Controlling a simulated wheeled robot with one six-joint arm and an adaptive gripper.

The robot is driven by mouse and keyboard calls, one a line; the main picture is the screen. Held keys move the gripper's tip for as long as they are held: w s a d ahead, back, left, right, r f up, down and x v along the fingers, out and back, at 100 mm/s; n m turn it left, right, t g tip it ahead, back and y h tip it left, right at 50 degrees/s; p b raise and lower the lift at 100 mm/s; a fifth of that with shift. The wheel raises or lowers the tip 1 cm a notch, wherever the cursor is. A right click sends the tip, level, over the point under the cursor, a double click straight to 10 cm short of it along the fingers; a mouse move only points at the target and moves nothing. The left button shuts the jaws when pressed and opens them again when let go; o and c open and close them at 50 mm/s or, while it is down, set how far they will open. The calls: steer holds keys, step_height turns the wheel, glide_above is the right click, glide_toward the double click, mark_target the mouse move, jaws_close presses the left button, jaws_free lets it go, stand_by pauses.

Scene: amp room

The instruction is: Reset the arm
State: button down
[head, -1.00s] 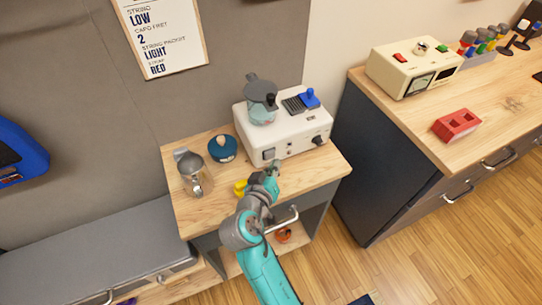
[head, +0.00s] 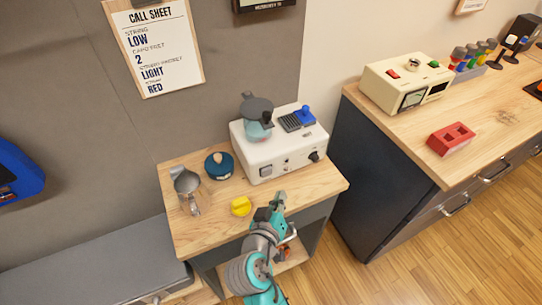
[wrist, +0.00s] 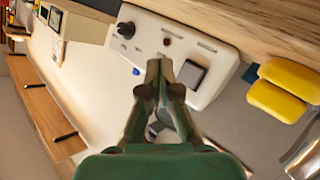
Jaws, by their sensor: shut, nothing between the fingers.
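My gripper (head: 278,201) is at the end of my teal arm, over the front edge of the small wooden table (head: 200,233) in the head view. In the wrist view my gripper (wrist: 160,70) has its fingers together with nothing between them. It points towards the white machine (head: 262,157), whose front with a black knob and a grey square button also shows in the wrist view (wrist: 205,55). A yellow object (head: 241,206) lies on the table just left of my gripper. It appears at the right of the wrist view (wrist: 275,100).
A metal jug (head: 187,182) and a round blue object (head: 219,165) stand on the table's left. A grey-lidded vessel (head: 256,115) and a blue piece (head: 305,116) sit on the machine. A counter (head: 395,128) at right holds a cream meter box (head: 405,82) and a red block (head: 451,138).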

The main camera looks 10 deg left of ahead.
steer(key=s+d+f+n+g+y, duration=0.1)
steer(key=s+d+f+y, duration=0.1)
steer(key=s+d+f, duration=0.5)
steer(key=s+d+f+n+y, duration=0.15)
steer(key=s+d+f, duration=0.25)
steer(key=s+d, duration=0.45)
steer(key=s+d+r+m, duration=0.2)
steer(key=s+r, duration=0.1)
steer(key=s, duration=0.4)
steer(key=s+d+r+m+t+h, duration=0.1)
steer(key=s+d+r+m, duration=0.1)
steer(key=s+r, duration=0.2)
steer(key=s+d+r+m, duration=0.2)
steer(key=s+d+r, duration=0.1)
steer(key=s, duration=0.7)
steer(key=shift+s+r, duration=0.2)
steer(key=shift+r, duration=0.2)
